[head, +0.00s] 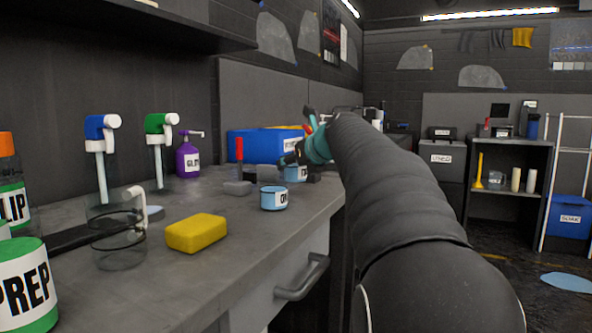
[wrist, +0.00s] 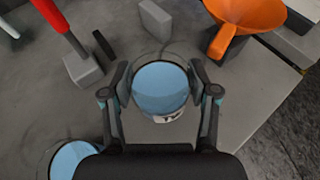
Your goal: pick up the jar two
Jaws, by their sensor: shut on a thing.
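Jar two is a small light blue jar with a white label beginning "TW". In the wrist view jar two (wrist: 160,88) is upright between the fingers of my gripper (wrist: 160,80), which is shut on its sides. In the head view jar two (head: 297,174) is partly hidden by the gripper, at about counter level. Whether its base touches the counter is not clear. A similar blue jar labelled "ON" (head: 273,198) stands nearer on the counter and also shows in the wrist view (wrist: 72,160).
A red-handled tool on a grey block (wrist: 78,50) and an orange funnel (wrist: 240,20) are near the gripper. A yellow sponge (head: 196,233), pump bottles and a blue bin (head: 255,144) share the counter (head: 225,275). Its edge lies right of the jar.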

